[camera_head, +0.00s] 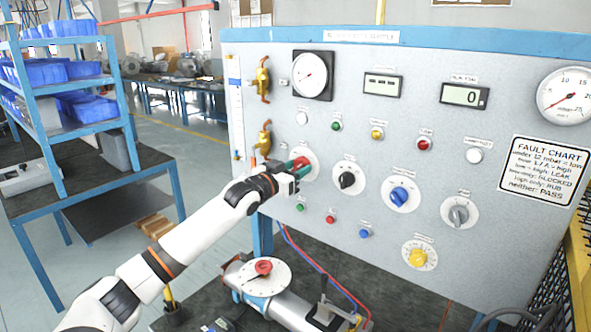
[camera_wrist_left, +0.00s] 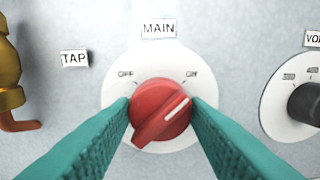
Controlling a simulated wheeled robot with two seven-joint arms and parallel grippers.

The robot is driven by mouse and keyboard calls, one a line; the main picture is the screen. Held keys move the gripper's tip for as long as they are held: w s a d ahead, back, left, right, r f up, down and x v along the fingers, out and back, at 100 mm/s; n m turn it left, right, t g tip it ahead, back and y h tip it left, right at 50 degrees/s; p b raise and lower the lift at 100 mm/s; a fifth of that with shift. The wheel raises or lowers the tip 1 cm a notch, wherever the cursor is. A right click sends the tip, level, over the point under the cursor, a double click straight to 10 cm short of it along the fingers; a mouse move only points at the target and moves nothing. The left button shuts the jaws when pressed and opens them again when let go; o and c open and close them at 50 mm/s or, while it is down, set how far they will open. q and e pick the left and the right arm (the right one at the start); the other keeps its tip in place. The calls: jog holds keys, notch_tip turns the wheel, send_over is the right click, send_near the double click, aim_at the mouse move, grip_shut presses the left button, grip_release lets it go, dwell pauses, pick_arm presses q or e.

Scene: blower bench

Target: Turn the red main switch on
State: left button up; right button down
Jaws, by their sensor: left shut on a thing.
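The red main switch (camera_wrist_left: 158,112) sits on a round white plate under a MAIN label in the left wrist view. OFF is marked at the plate's upper left and ON at its upper right. The switch's white line points up and right, to the ON side. My left gripper (camera_wrist_left: 161,105) has its teal fingers on either side of the knob, shut on it. In the head view my left gripper (camera_head: 296,169) reaches the panel (camera_head: 270,100) from the left and covers much of the switch. My right gripper is not in view.
A black knob (camera_head: 347,179) and a blue knob (camera_head: 400,196) lie right of the switch. Brass valves (camera_head: 263,80) stick out at the panel's left. Blue shelves (camera_head: 30,75) stand at left.

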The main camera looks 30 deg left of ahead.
pick_arm(q)
jog(key=shift+f, duration=0.15)
jog(key=o, duration=1)
jog(key=shift+c, duration=0.2)
jog(key=shift+s+b, duration=0.3)
jog(key=shift+s, duration=0.2)
jog(key=s+a+b, duration=0.1)
jog(key=s+b, duration=0.4)
jog(key=s, duration=0.6)
